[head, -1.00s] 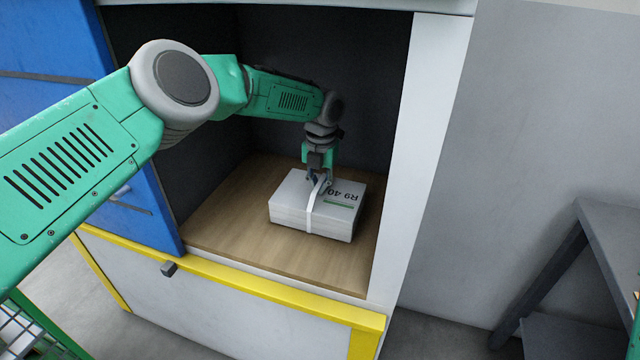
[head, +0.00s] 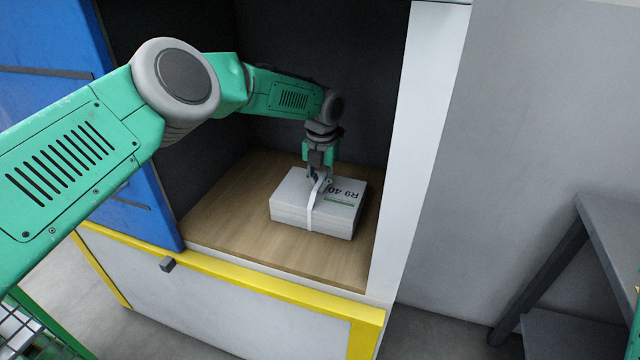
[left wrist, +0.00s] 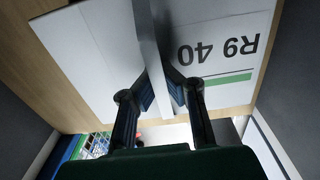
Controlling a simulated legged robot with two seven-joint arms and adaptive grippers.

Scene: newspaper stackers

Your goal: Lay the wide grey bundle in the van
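The wide grey bundle (head: 290,209) is a pale stack with a white strap and a top label reading R9 40. It lies flat on the wooden floor (head: 225,222) of the van's dark bay. My left gripper (head: 318,181) is over the middle of its top, shut on the raised strap. In the left wrist view the two fingers (left wrist: 160,95) pinch the strap, and the printed bundle top (left wrist: 228,45) fills much of the picture. The bundle's underside is hidden. My right gripper is not seen.
A white post (head: 425,130) bounds the bay on the right and a blue panel (head: 130,205) on the left. A yellow-edged lower panel (head: 250,300) is in front. Bare floor lies left of the bundle. A grey table (head: 610,225) stands at far right.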

